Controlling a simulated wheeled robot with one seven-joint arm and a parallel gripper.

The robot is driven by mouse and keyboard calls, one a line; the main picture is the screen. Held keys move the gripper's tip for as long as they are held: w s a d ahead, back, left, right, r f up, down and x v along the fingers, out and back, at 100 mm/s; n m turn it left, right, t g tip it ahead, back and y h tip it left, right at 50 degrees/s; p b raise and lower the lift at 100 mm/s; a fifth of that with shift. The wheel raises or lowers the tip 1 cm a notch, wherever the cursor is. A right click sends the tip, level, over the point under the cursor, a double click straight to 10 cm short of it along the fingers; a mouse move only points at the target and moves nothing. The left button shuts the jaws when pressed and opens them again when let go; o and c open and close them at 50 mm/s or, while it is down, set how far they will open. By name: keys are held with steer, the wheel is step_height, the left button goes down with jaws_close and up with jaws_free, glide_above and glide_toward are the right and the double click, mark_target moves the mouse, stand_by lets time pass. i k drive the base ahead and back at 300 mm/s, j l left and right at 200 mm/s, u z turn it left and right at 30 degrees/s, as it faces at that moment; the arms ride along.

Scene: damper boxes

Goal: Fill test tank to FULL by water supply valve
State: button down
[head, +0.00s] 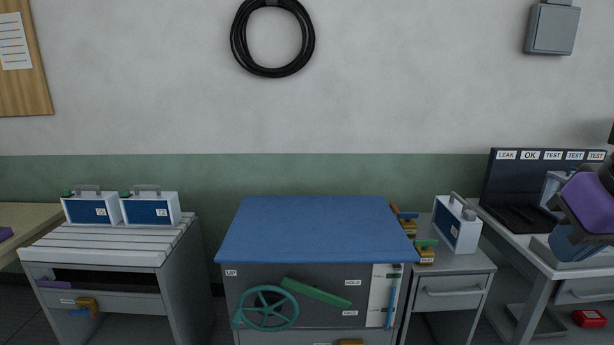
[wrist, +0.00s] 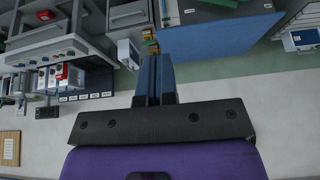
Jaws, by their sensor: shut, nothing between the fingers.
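A grey cabinet (head: 300,275) with a blue top stands at front centre. Its front carries a green handwheel (head: 266,308) and a slanted green lever (head: 315,292) among labels, some reading UP and HOLD. A white gauge panel (head: 378,295) with a blue vertical tube (head: 391,300) is at its right. Small orange valves (head: 425,252) with coloured handles sit beside the cabinet's right side. I cannot tell which part is the water supply valve. My gripper (wrist: 155,75) is shut and empty in the wrist view, away from the cabinet. My purple arm shows at the head view's right edge.
Two blue-fronted cases (head: 150,209) stand on the slatted left bench (head: 95,245). Another case (head: 456,222) stands on a grey drawer unit (head: 450,285). A desk at right holds a dark panel (head: 510,185) labelled LEAK, OK and TEST. A red box (head: 589,318) lies low at right.

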mark_target(408, 216)
steer(key=i+l+u, duration=0.2)
steer(key=i+l, duration=0.5)
steer(key=i, duration=0.25)
steer(key=i+l+u, duration=0.2)
steer(key=i+l, duration=0.6)
steer(key=i, duration=0.05)
